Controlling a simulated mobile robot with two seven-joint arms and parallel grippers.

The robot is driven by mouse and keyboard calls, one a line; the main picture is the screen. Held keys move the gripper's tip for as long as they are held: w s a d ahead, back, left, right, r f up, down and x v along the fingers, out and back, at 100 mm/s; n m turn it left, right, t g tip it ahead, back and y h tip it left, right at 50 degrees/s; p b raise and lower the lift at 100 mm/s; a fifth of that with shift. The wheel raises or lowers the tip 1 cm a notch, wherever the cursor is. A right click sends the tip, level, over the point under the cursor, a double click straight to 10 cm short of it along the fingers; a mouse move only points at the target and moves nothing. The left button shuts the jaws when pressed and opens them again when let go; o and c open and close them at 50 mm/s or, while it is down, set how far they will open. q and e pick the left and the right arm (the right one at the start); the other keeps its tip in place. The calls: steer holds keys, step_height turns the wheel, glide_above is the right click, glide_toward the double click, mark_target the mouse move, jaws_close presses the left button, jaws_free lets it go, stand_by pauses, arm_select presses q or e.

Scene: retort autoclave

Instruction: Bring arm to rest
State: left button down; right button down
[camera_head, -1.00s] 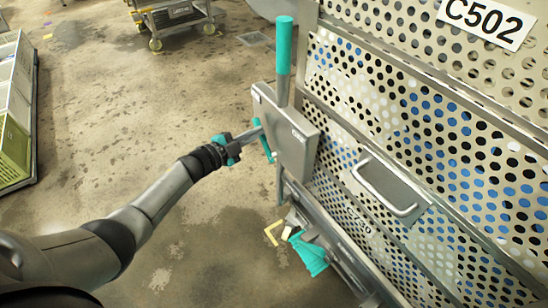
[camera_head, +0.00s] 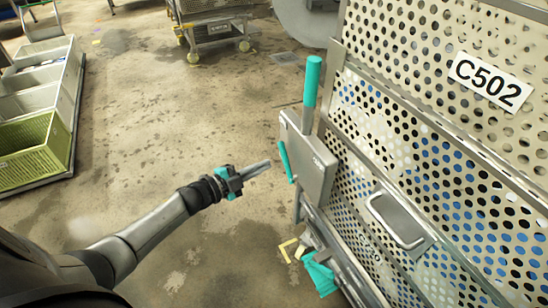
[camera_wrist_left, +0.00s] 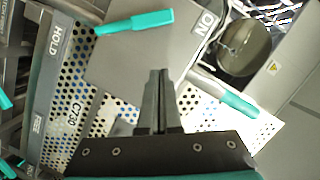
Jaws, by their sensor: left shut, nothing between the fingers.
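My left gripper (camera_head: 256,169) reaches in from the left in the head view. It is shut and empty, just left of the grey metal box (camera_head: 309,160) on the perforated cart, with a gap between them. In the head view the teal lever (camera_head: 287,161) is on the box's left side. My right gripper is not in view.
The perforated cart (camera_head: 440,130) marked C502 fills the right, with a teal-topped upright handle (camera_head: 312,85). Crates, one of them green (camera_head: 35,150), stand at the left. A wheeled trolley (camera_head: 215,25) stands at the back. The concrete floor between is clear.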

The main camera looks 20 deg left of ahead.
arm_select(q)
steer(key=s+a+f+n+g+y, duration=0.1)
steer(key=s+f+n+g+y, duration=0.3)
steer(key=s+f, duration=0.6)
steer(key=s+a+f+n+g+y, duration=0.1)
steer(key=s+f+n+y, duration=0.35)
steer(key=f, duration=0.85)
steer(key=s+d+f+n+g, duration=0.2)
steer(key=s+d+f+g, duration=0.1)
steer(key=s, duration=0.7)
steer(key=s+d+f+n+g+h, duration=0.1)
steer(key=s+d+f+g, duration=0.2)
steer(key=s, duration=0.7)
steer(key=s+d+f+n+g, duration=0.2)
steer(key=s+f, duration=0.3)
steer(key=s, duration=0.5)
steer(key=shift+d+f+n+g, duration=0.3)
steer(key=shift+d+n+g, duration=0.1)
steer(key=shift+d, duration=0.25)
